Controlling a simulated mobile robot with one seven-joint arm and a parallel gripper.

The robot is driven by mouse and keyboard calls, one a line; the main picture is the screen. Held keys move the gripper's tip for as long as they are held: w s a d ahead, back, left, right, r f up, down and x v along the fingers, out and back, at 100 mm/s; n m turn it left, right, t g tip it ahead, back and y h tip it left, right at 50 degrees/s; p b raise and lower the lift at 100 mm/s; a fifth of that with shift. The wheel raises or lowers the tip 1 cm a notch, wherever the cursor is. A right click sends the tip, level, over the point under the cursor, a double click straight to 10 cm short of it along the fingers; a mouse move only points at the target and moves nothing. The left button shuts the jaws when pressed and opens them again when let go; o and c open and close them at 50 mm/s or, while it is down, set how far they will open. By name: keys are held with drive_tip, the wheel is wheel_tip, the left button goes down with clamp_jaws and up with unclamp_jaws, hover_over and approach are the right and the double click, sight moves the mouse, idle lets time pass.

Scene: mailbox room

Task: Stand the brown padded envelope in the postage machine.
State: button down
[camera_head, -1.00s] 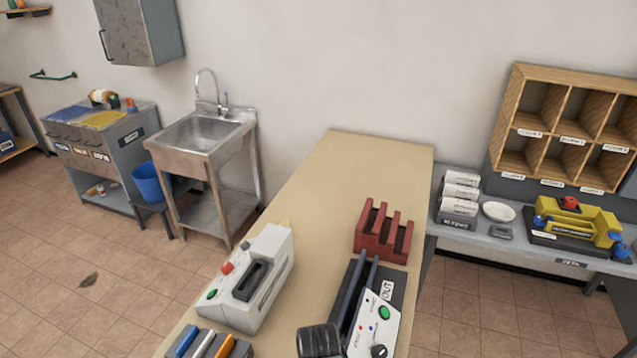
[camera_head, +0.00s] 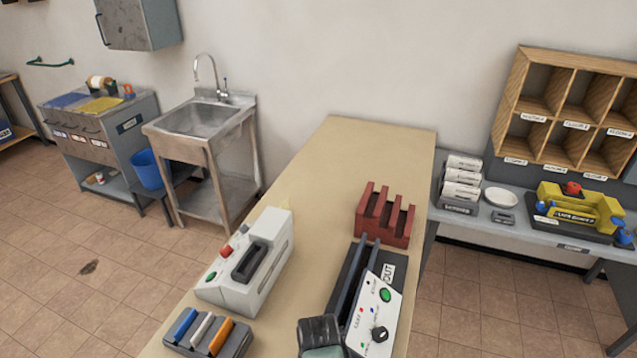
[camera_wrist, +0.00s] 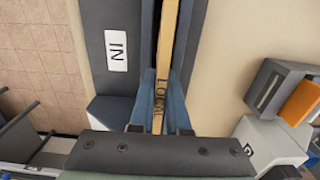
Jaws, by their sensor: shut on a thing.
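My gripper (camera_wrist: 162,118) is at the bottom of the wrist view, its blue fingers shut on the long edge of a brown strip marked LOCAL, which looks like the padded envelope (camera_wrist: 169,45). The strip stands on edge in the slot between two dark rails, beside a dark plate with an IN label (camera_wrist: 117,51). How deep it sits cannot be told. The slotted machine with an OUT label and white control panel, seemingly the postage machine (camera_head: 372,326), is at the lower middle of the head view. The envelope is not visible there.
A white machine with red and green buttons (camera_head: 235,285) stands left of the slotted machine. A grey holder with coloured bars (camera_head: 180,348) is in front of it. A red slotted rack (camera_head: 385,225) stands behind. The far tabletop (camera_head: 345,160) is clear.

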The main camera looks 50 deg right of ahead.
drive_tip(key=shift+f, duration=0.5)
drive_tip(key=c, duration=0.8)
unclamp_jaws()
drive_tip(key=shift+r, duration=0.15)
wheel_tip(320, 180, up, 7)
drive_tip(key=p, duration=0.7)
